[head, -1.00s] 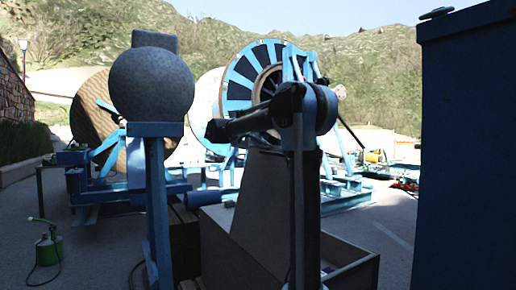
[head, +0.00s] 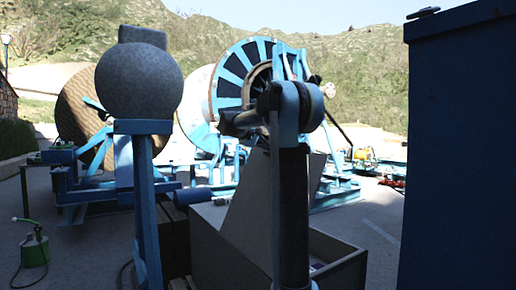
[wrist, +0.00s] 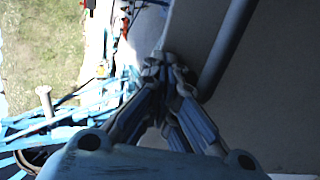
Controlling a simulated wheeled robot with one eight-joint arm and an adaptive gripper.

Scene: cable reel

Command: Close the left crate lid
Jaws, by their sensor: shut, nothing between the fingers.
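The grey crate (head: 346,265) stands low in front of me in the head view, its right part open at the top. A grey panel that looks like its lid (head: 242,222) stands raised and tilted, partly behind my arm. My arm crosses in front of the crate and hides much of its middle and the panel's right part. In the wrist view my gripper (wrist: 163,62) has its fingertips together with nothing between them. A plain grey surface lies beyond and right of them; I cannot tell whether it is lid or ground. I see no contact with the lid.
A large dark blue cabinet (head: 460,150) blocks the right side. A grey ball-topped blue post (head: 138,85) stands close at left. Cable reels on blue stands (head: 236,85) are behind the crate. A green can (head: 35,250) stands at far left. Paving is clear between crate and cabinet.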

